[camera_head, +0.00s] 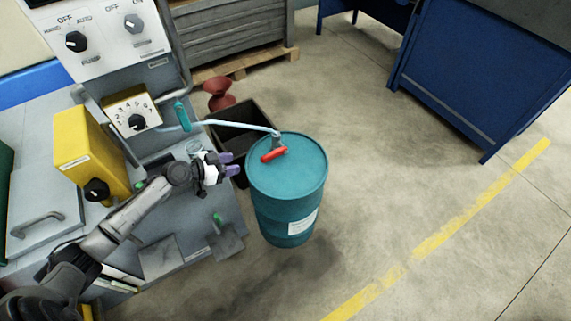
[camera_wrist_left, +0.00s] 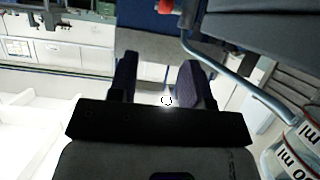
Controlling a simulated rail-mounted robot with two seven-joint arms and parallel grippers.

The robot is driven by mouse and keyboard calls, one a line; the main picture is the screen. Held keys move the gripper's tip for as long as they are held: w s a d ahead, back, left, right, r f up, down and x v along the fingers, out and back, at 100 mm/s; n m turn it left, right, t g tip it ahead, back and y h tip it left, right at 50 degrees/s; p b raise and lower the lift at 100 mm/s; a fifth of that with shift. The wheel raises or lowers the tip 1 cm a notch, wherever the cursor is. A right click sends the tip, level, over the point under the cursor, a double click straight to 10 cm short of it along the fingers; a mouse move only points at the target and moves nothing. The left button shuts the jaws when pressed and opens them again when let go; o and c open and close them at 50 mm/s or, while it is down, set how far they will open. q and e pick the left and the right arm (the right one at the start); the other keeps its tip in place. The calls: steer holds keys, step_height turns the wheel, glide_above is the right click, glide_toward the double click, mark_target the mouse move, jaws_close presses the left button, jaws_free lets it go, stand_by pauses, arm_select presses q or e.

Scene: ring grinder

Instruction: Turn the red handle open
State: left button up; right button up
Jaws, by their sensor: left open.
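The red handle (camera_head: 273,155) sits on a grey fitting on top of the teal drum (camera_head: 288,215), with a pale hose running from the fitting to the machine. My left gripper (camera_head: 234,164) is open and empty, just left of the drum's rim and apart from the handle. In the left wrist view, the two dark fingers (camera_wrist_left: 164,80) are spread with nothing between them. A small red part (camera_wrist_left: 166,6) shows at the top edge of that view; I cannot tell whether it is the handle. My right gripper is not in view.
The grey machine (camera_head: 195,250) with yellow box (camera_head: 88,158) and knobs stands left. A dark bin (camera_head: 245,114) and a red funnel-like object (camera_head: 219,93) are behind the drum. A blue cabinet (camera_head: 480,75) is at upper right. The floor right of the drum is clear.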

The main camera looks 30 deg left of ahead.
mark_target(268, 155)
arm_select(q)
steer(key=shift+t, duration=0.3)
steer(key=b+x, duration=0.1)
steer(key=x, duration=0.3)
steer(key=b+x, duration=0.1)
steer(key=x, duration=0.4)
steer(key=b+x, duration=0.1)
steer(key=x, duration=0.3)
steer(key=shift+w+a+f+b, duration=0.2)
steer(key=shift+w+f+b, duration=0.05)
steer(key=shift+w+b, duration=0.1)
steer(key=shift+w+d+f, duration=0.2)
steer(key=shift+w+d, duration=0.05)
steer(key=shift+w, duration=0.25)
steer(key=shift+c, duration=0.2)
jaws_close()
